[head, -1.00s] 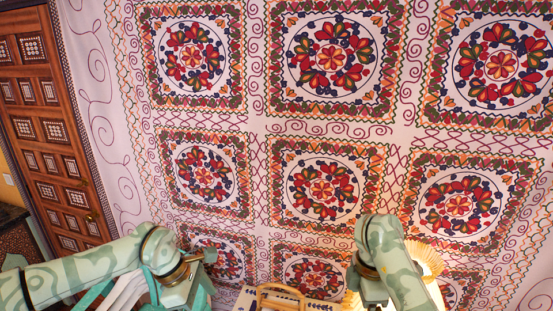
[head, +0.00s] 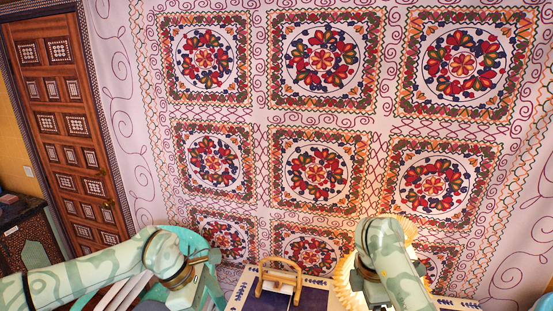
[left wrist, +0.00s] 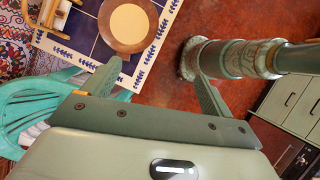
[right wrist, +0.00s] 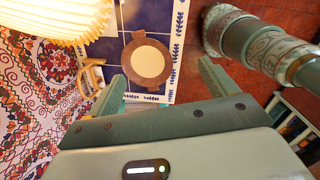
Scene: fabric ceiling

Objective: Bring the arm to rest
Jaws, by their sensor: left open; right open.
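My left arm (head: 90,272) and my right arm (head: 388,262) both reach in at the bottom of the head view, with bent wrists; their fingertips do not show there. My left gripper (left wrist: 152,66) is open and empty in the left wrist view, with its fingers wide apart. My right gripper (right wrist: 161,76) is also open and empty in the right wrist view. Beyond both grippers is a blue-tiled table (left wrist: 82,28) with a white patterned border. A round brown board with a pale centre (left wrist: 128,27) lies on it, and it also shows in the right wrist view (right wrist: 149,61).
A pleated, lit lampshade (head: 347,285) is close beside my right arm. A wooden-framed holder (head: 279,277) stands on the table. A turquoise chair (left wrist: 32,108) is near my left gripper. A wooden door (head: 70,125) and dark cabinet (head: 32,240) are at the left.

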